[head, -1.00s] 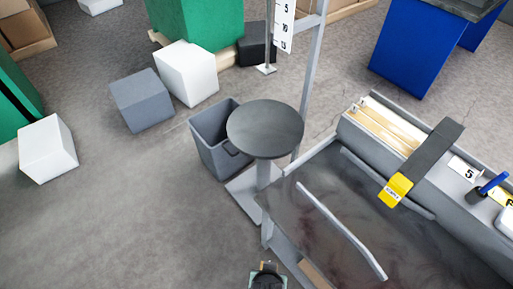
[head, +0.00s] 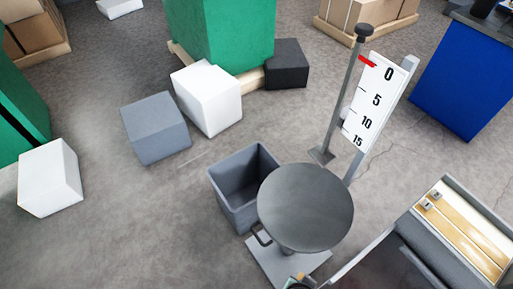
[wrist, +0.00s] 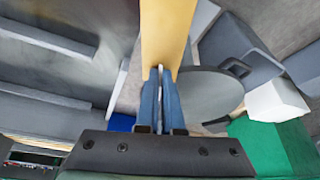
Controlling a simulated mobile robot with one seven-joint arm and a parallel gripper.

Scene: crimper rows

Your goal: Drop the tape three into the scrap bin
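The scrap bin looks to be the grey open-topped bin (head: 232,207) on the floor in the head view. It stands beside the round dark plate on a post, which hides part of its right side. Its inside looks empty where it shows. In the wrist view, my gripper (wrist: 160,72) has its two blue fingers close together on the end of a long tan strip (wrist: 167,30). The strip looks like a tape and reaches away from the fingertips. No number shows on it. The fingertips and the strip are not clearly in the head view.
The round plate (head: 306,205) stands close to the bin. A scale board (head: 374,100) on a frame rises behind it. A tray with tan strips (head: 465,240) is at lower right. Grey (head: 155,128) and white (head: 207,97) boxes stand behind the bin.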

